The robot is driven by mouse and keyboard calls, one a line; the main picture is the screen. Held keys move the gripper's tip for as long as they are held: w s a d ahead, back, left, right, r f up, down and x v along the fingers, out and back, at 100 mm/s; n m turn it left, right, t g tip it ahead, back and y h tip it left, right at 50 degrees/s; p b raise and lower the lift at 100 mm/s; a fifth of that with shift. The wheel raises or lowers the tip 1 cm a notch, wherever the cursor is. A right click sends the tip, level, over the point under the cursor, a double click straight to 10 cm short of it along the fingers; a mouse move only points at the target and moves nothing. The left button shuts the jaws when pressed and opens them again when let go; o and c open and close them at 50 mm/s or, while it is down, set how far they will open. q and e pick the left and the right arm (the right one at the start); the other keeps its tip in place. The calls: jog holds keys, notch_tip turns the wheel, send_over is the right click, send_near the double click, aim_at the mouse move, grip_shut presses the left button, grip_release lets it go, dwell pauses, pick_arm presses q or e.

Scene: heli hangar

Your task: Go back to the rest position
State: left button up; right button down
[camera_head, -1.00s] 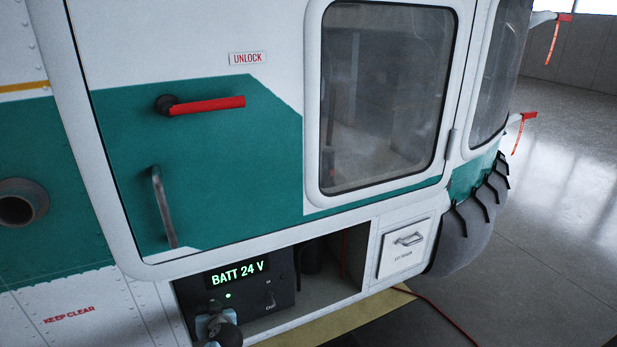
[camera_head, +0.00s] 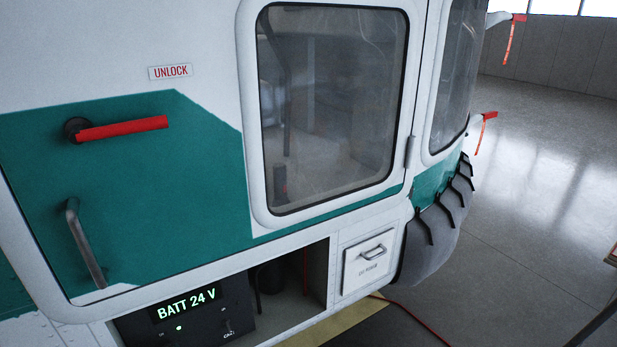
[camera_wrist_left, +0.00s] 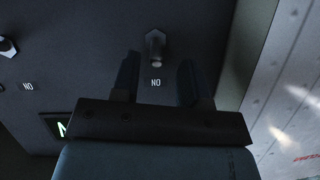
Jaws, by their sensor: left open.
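My left gripper (camera_wrist_left: 157,72) shows only in the left wrist view. Its two dark fingers are apart, facing a dark panel (camera_wrist_left: 85,50). A small switch (camera_wrist_left: 156,45) on that panel appears in the gap between the fingertips, with nothing clearly gripped; I cannot tell whether they touch it. A label beside it reads upside down. In the head view the battery panel (camera_head: 188,318) shows a lit "BATT 24 V" and a green light. My right gripper is in neither view.
The helicopter door (camera_head: 150,220) has a red handle (camera_head: 122,128), a grey grab bar (camera_head: 84,243) and a window (camera_head: 333,110). A drawer-like hatch (camera_head: 368,262) sits right of the open bay. A red cable (camera_head: 425,328) lies on the floor. Open floor (camera_head: 540,180) lies to the right.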

pick_arm(q)
jog(key=s+d+r+m+t+h, duration=0.45)
jog(key=s+d+t+h, duration=0.2)
jog(key=s+d, duration=0.3)
jog(key=s+d+f+m+g+h, duration=0.1)
jog(key=s+d+f+g+h, duration=0.1)
jog(key=s, duration=0.6)
jog(key=s+d+f+m+g+h, duration=0.2)
jog(key=s+d+g, duration=0.2)
jog(key=s, duration=0.5)
jog(key=shift+f, duration=0.35)
jog(key=shift+s+d+g, duration=0.1)
jog(key=shift+g, duration=0.15)
